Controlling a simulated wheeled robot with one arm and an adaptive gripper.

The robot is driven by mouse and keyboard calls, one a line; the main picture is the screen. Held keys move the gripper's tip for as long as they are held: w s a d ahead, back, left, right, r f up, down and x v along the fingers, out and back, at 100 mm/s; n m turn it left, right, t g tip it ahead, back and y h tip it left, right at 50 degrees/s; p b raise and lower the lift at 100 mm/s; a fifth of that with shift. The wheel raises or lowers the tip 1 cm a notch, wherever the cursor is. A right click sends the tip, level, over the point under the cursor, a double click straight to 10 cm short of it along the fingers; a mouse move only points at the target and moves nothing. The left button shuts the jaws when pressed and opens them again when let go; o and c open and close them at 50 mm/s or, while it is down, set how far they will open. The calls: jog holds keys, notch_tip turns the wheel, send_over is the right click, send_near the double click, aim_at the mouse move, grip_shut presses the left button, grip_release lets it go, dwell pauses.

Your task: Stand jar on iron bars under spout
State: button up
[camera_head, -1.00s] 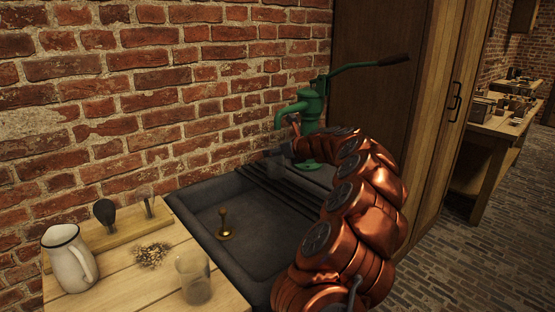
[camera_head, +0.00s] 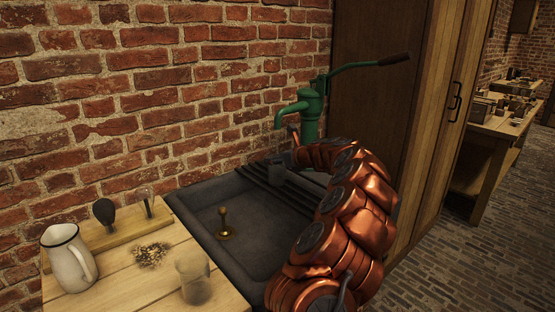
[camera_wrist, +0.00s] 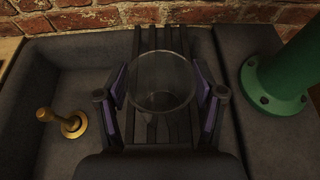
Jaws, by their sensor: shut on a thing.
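A clear glass jar (camera_wrist: 162,88) stands between the fingers of my gripper (camera_wrist: 162,100) in the wrist view. My gripper is shut on it, with a finger on each side. The iron bars (camera_wrist: 150,42) run beneath and behind the jar; I cannot tell whether its base touches them. In the head view my gripper (camera_head: 279,165) is over the bars (camera_head: 262,183), below and slightly left of the green spout (camera_head: 283,114). The jar is hard to make out there. The green pump (camera_head: 311,112) stands behind; its base (camera_wrist: 277,85) is right of the jar.
The dark sink (camera_head: 205,205) holds a brass plug (camera_head: 224,226). On the wooden counter (camera_head: 125,292) at left are a white jug (camera_head: 66,258), another glass vessel (camera_head: 193,280) and a small heap of bits (camera_head: 152,254). A brick wall closes the back.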

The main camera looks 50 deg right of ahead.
jog(key=o, duration=1.6)
jog(key=shift+s+r, duration=0.2)
jog(key=v, duration=1.1)
jog(key=shift+s, duration=0.25)
